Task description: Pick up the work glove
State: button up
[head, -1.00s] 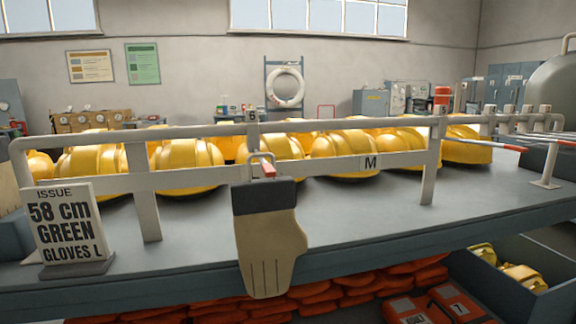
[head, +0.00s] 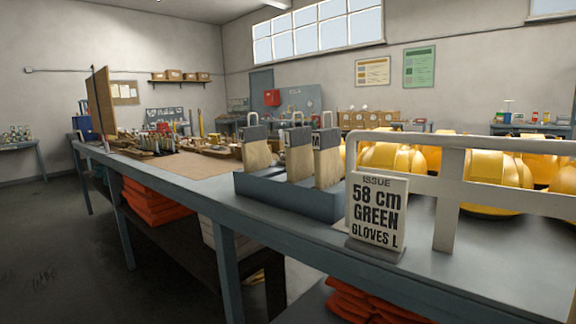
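Three work gloves stand upright in a blue-grey bin on the bench, tan with dark cuffs and wire loops on top. The left glove (head: 256,155) is apart from the others. The middle glove (head: 299,160) and the right glove (head: 328,163) are close together. Their lower parts are hidden by the bin (head: 285,195). Small tags by the cuffs are too small to read. An issue sign (head: 377,212) at the bench's front edge reads "58 cm GREEN GLOVES L". My gripper is not in view.
Yellow helmets (head: 392,158) stand behind a pale rail (head: 450,185) at the right. The bench (head: 310,240) runs back left to a brown mat (head: 185,167) and small tools. Orange bundles (head: 155,200) lie on the shelf below. The floor (head: 50,240) at left is clear.

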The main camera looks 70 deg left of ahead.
aim_at(297, 142)
jog(key=u, duration=1.8)
jog(key=i+l, duration=0.05)
